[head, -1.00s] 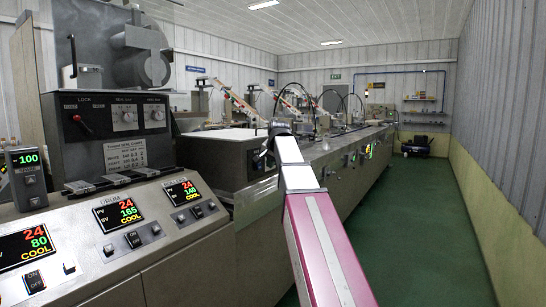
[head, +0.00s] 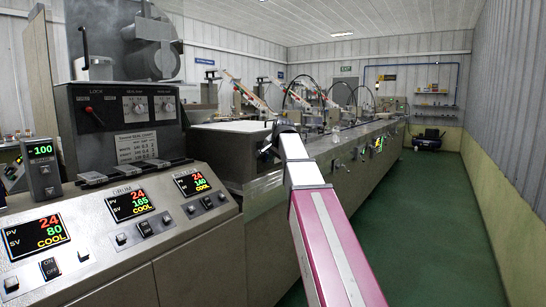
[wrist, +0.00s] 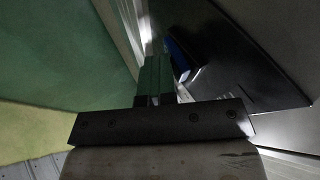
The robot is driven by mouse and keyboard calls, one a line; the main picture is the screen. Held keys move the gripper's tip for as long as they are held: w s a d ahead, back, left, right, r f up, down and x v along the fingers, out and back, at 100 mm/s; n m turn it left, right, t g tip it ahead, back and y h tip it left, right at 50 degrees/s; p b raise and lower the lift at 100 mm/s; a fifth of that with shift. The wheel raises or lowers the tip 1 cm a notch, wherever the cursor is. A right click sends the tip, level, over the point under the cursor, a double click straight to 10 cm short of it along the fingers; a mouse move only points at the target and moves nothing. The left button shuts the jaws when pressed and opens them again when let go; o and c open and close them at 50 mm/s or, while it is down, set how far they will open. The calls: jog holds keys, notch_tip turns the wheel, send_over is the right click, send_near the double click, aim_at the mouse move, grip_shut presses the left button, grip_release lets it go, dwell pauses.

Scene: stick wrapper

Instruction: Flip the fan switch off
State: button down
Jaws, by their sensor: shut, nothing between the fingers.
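No switch in view carries a readable fan label. On the sloped control panel at the left in the head view, a dark ON/OFF rocker switch (head: 49,268) sits below the 24/80 display. More rocker switches sit below the other displays, one at the middle (head: 145,228) and one at the right (head: 207,203). My gripper (head: 265,152) is at the end of my pink and white arm, right of the panel and apart from these switches. In the wrist view its fingers (wrist: 154,78) are together and empty.
A grey box with a red-knobbed LOCK lever (head: 95,115) stands behind the panel. A small counter reading 100 (head: 41,170) stands at the panel's left. The long machine (head: 345,160) runs back along the aisle. The green floor (head: 425,215) to the right is clear.

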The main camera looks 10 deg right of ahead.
jog(key=shift+w+a+r, duration=0.15)
jog(key=shift+w+r, duration=0.05)
jog(key=shift+r, duration=0.1)
jog(key=shift+w+r, duration=0.1)
jog(key=shift+r, duration=0.65)
jog(key=d+f+v, duration=0.1)
jog(key=v, duration=1.1)
jog(key=shift+s+d+r, duration=0.3)
jog(key=shift+s+d, duration=0.15)
jog(key=shift+s, duration=0.2)
